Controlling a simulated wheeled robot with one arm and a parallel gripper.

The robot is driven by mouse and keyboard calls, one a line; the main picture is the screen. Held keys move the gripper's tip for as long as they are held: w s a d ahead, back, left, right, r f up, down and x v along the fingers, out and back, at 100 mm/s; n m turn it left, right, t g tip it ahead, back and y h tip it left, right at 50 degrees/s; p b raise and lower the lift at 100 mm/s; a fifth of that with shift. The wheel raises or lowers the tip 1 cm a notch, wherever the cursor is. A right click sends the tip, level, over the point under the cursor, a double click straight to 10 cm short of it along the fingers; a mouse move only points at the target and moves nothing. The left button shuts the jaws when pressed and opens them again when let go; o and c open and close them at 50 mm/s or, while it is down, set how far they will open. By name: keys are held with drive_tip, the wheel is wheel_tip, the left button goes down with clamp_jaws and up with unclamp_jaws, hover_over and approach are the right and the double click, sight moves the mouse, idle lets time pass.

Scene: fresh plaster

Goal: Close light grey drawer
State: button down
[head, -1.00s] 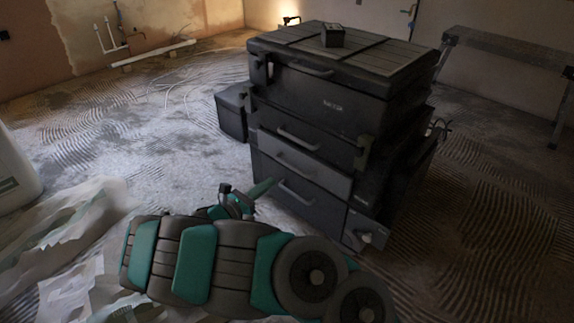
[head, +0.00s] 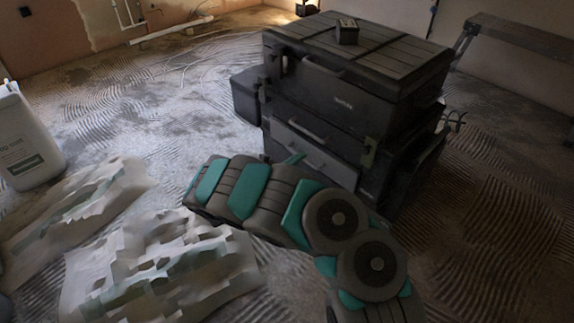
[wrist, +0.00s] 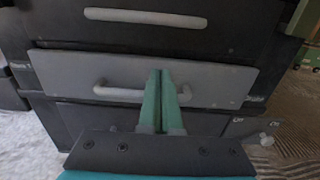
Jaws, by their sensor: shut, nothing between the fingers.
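The light grey drawer (head: 335,166) is in the lower part of the black tool chest, its front partly behind my arm in the head view. In the wrist view its pale front (wrist: 75,72) spans the picture and seems to stand out a little from the chest. Its grey bar handle (wrist: 115,92) runs behind my fingers. My gripper (wrist: 161,73) is shut and empty, its green fingers pointing at the middle of this front. I cannot tell whether the tips touch it. In the head view the gripper (head: 293,159) is mostly hidden by my arm.
A dark drawer with a handle (wrist: 145,17) is above, and another dark drawer front (wrist: 75,122) below. A small black box (head: 347,32) sits on the chest. Crumpled sheets (head: 160,265) and a white canister (head: 27,140) are at left. A bench (head: 515,35) stands at right.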

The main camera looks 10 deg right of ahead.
sight(314, 146)
drive_tip(key=shift+x, duration=2.25)
drive_tip(key=shift+f+b+x, duration=0.2)
drive_tip(key=shift+b+x, duration=0.65)
drive_tip(key=shift+b, duration=0.1)
drive_tip(key=shift+w+d+r, duration=0.1)
drive_tip(key=shift+r, duration=0.2)
